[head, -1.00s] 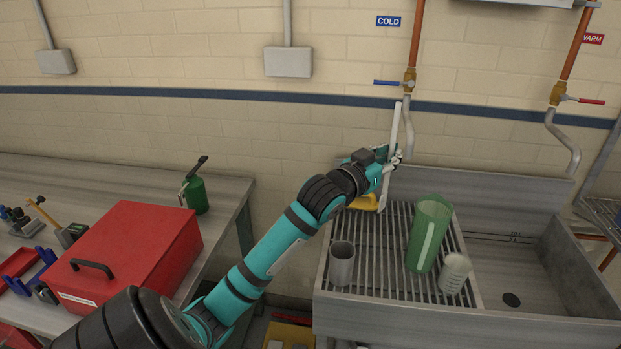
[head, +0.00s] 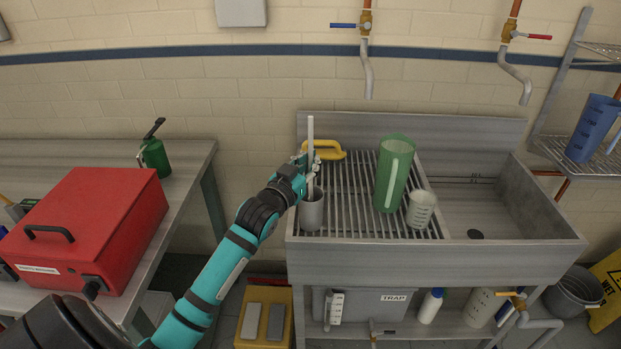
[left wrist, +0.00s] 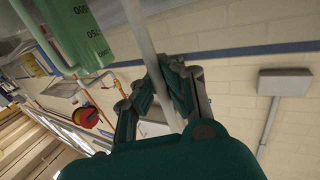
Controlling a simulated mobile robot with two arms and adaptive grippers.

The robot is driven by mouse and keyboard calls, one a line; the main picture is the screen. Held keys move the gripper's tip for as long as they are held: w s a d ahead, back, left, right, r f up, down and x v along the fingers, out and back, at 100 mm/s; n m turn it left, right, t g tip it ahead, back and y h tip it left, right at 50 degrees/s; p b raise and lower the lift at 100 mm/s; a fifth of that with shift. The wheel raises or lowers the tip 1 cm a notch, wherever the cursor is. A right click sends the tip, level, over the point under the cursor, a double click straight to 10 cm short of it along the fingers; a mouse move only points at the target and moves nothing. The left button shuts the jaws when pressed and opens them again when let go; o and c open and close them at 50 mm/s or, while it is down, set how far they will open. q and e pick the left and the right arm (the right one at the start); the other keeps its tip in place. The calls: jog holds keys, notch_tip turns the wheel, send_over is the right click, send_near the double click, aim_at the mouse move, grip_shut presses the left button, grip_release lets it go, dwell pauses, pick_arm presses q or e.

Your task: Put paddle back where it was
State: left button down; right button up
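The paddle (head: 310,133) is a thin pale stick, held upright over the left side of the slatted drainboard. My left gripper (head: 311,167) is closed around it; the pale shaft also runs between the fingers in the left wrist view (left wrist: 137,22). The grey cup (head: 311,215) stands on the drainboard directly below the gripper. The paddle's lower end is at the cup's mouth; I cannot tell how far it is inside. My right gripper is not in view.
A green jug (head: 393,175) and a translucent measuring cup (head: 421,209) stand on the drainboard right of the cup. A yellow-handled object (head: 324,150) lies behind the gripper. The sink basin (head: 490,205) is empty at right.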

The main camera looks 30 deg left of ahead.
aim_at(310, 182)
pick_arm(q)
notch_tip(310, 182, down, 5)
jog(key=shift+r, duration=0.15)
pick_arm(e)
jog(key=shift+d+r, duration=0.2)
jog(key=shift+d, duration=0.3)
pick_arm(q)
jog(key=shift+f, duration=0.2)
jog(key=shift+f, duration=0.15)
jog(key=c, duration=1.5)
grip_release()
